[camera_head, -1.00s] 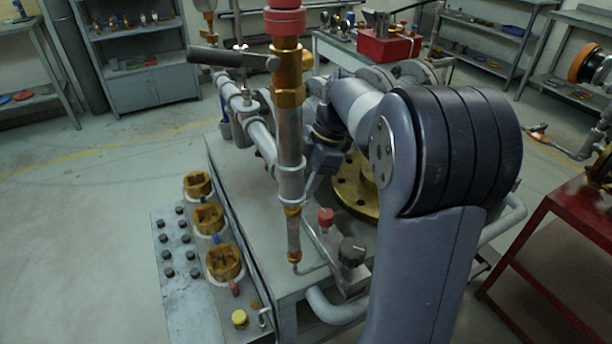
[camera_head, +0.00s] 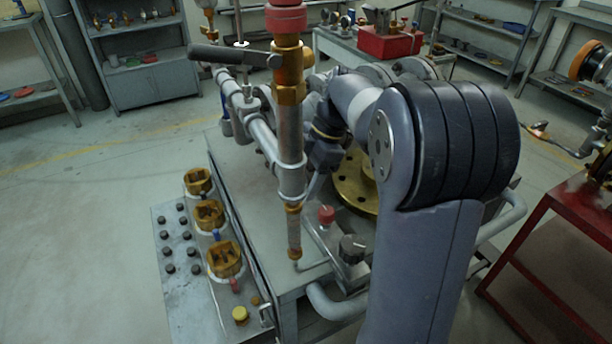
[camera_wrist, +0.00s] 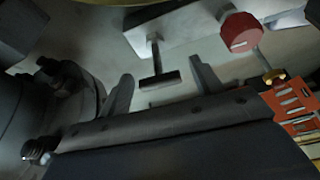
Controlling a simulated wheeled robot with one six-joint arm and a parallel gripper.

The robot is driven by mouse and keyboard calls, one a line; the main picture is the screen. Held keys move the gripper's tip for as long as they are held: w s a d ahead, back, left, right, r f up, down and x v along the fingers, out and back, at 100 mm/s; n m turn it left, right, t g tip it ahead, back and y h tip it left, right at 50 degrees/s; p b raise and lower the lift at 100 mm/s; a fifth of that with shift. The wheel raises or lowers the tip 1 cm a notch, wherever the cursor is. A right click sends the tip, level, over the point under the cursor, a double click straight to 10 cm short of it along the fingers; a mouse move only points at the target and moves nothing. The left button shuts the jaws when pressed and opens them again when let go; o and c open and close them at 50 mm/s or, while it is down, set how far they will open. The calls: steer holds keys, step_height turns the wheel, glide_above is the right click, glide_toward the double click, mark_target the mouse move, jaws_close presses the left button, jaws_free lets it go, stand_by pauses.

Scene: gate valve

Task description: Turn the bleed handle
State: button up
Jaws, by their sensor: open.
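A small dark T-shaped handle (camera_wrist: 160,79), which looks like the bleed handle, hangs on a thin stem from a pale block in the wrist view. My gripper (camera_wrist: 162,70) is open, with one finger on each side of the T-bar in the picture. Gaps show on both sides, and I see no contact. In the head view my gripper (camera_head: 318,178) is behind the upright pipe, partly hidden by it. I cannot make out the T-handle there.
A red knob (camera_head: 326,215) and a black knob (camera_head: 352,250) stand near the bench front; a red hexagonal knob (camera_wrist: 240,31) is right of the handle in the wrist view. The upright pipe (camera_head: 290,150) stands close to my gripper. A brass flange (camera_head: 352,187) lies behind.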

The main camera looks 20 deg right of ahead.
steer(key=p+v, duration=0.2)
steer(key=v, duration=0.8)
steer(key=shift+d+r, duration=0.2)
steer(key=shift+r, duration=0.15)
steer(key=shift+f, duration=0.1)
steer(key=b+x, duration=0.2)
steer(key=x, duration=0.9)
steer(key=shift+r, duration=0.2)
steer(key=shift+r, duration=0.1)
